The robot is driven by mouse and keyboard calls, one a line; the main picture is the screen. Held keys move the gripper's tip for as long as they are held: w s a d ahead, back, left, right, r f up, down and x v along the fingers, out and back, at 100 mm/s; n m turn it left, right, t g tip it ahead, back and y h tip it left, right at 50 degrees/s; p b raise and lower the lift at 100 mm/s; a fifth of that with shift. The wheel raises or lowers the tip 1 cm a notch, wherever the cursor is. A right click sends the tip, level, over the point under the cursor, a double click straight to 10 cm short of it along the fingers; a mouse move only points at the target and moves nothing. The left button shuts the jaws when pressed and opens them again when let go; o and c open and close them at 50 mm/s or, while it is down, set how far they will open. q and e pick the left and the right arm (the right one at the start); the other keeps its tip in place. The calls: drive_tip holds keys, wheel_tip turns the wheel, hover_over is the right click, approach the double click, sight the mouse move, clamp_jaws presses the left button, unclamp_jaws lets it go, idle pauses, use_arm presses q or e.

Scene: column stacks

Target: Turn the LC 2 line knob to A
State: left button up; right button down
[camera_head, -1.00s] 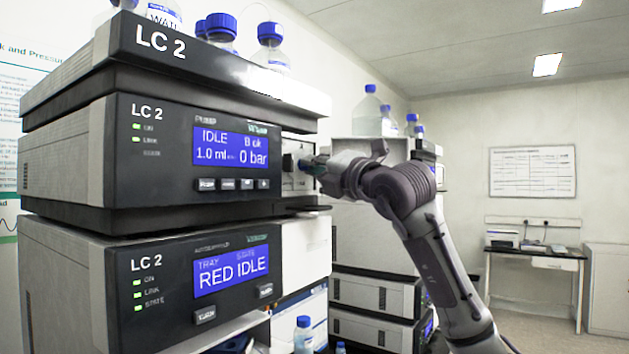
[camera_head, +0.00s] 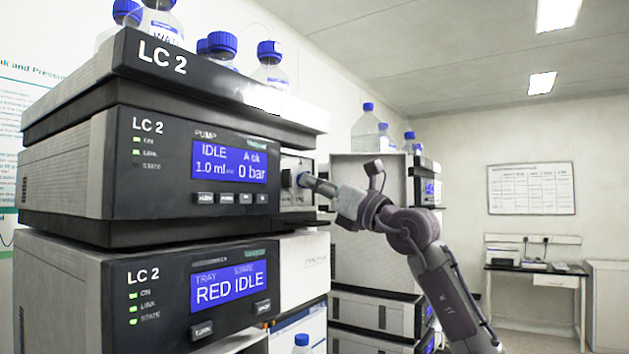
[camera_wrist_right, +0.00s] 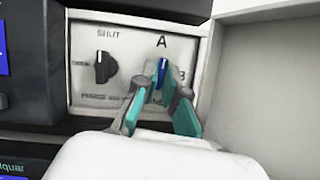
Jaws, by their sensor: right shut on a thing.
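The LC 2 pump module (camera_head: 150,165) is in the left half of the head view. Its display (camera_head: 229,161) reads IDLE, "A ok", 0 bar. On the panel to its right is the blue line knob, clear in the wrist view (camera_wrist_right: 163,70), with the letter A above it and B to its right. The knob's white mark points up towards A. My right gripper (camera_head: 307,181) reaches the knob from the right. In the wrist view its grey-and-teal fingers (camera_wrist_right: 162,92) are either side of the knob, shut on it. My left gripper is not in view.
A black knob (camera_wrist_right: 105,69) is left of the blue one on the same panel. Below is the LC 2 autosampler (camera_head: 190,290) reading RED IDLE. Bottles (camera_head: 270,68) stand on top. Another instrument stack (camera_head: 372,235) is behind my right arm.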

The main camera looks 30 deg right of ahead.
drive_tip(key=shift+n+y+p, duration=0.3)
drive_tip(key=shift+n+y, duration=0.3)
drive_tip(key=shift+n, duration=0.6)
drive_tip(key=shift+g, duration=0.3)
drive_tip(key=c, duration=1.3)
unclamp_jaws()
drive_tip(key=shift+o, duration=0.2)
